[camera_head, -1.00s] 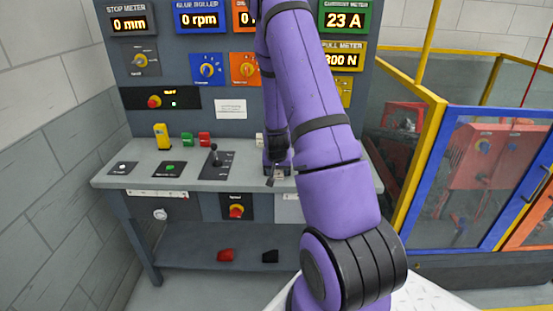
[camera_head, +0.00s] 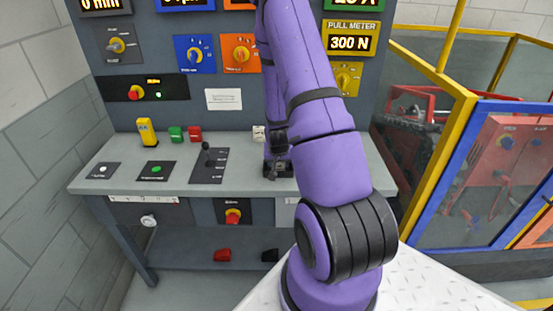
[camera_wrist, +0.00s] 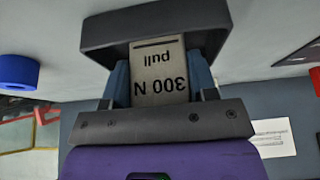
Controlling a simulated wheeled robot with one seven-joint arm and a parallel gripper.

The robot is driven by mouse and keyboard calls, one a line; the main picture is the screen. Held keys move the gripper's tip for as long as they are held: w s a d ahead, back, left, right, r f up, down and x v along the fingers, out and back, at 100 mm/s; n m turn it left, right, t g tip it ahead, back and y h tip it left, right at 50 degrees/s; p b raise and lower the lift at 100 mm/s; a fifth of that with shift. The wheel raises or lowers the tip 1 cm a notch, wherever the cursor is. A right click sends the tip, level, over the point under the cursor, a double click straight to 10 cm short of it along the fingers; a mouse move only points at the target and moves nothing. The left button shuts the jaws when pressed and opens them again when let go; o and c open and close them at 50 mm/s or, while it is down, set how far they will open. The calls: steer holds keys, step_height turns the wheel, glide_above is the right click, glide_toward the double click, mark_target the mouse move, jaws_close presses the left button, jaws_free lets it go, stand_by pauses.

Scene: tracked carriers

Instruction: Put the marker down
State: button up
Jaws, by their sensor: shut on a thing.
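The marker (camera_wrist: 158,75) is a pale grey card that reads "300 N pull", upside down in the wrist view. My gripper (camera_wrist: 158,82) is shut on it, with a blue finger on each side. A dark grey, box-like piece (camera_wrist: 150,27) lies across the card's far end; I cannot tell whether the card sits in it or only passes behind it. In the head view my gripper (camera_head: 278,169) is low over the right part of the grey bench (camera_head: 235,185). The marker is not clear there, and contact with the bench cannot be judged.
A lever plate (camera_head: 209,167), a green-button pad (camera_head: 154,171) and a pale-button pad (camera_head: 102,171) are left of my gripper. A yellow block (camera_head: 146,131), green block (camera_head: 176,134) and red block (camera_head: 195,133) stand behind. A yellow-framed enclosure (camera_head: 455,130) is at right.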

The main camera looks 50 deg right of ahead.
steer(key=shift+f, duration=0.1)
steer(key=o, duration=0.9)
steer(key=s+a+r+n+t+y, duration=0.1)
steer(key=a+r+n, duration=0.1)
steer(key=a+r, duration=0.65)
steer(key=s+a+r+n+y, duration=0.1)
steer(key=a+r, duration=0.4)
steer(key=r, duration=0.7)
steer(key=s+a+r+n+t, duration=0.1)
steer(key=s+a+r+n, duration=0.1)
steer(key=a+r, duration=0.6)
steer(key=s+a+r+n, duration=0.1)
steer(key=s+a+r, duration=0.2)
steer(key=s+r, duration=0.1)
steer(key=s+a+r+n+y, duration=0.1)
steer(key=s+a+r+n, duration=0.1)
steer(key=s+r, duration=0.3)
steer(key=s+a+r+n, duration=0.1)
steer(key=s+a+r, duration=0.3)
steer(key=s, duration=0.1)
steer(key=shift+s+a+r+n+y, duration=0.2)
steer(key=shift+s+a+n+y, duration=0.1)
steer(key=shift+s+n, duration=0.1)
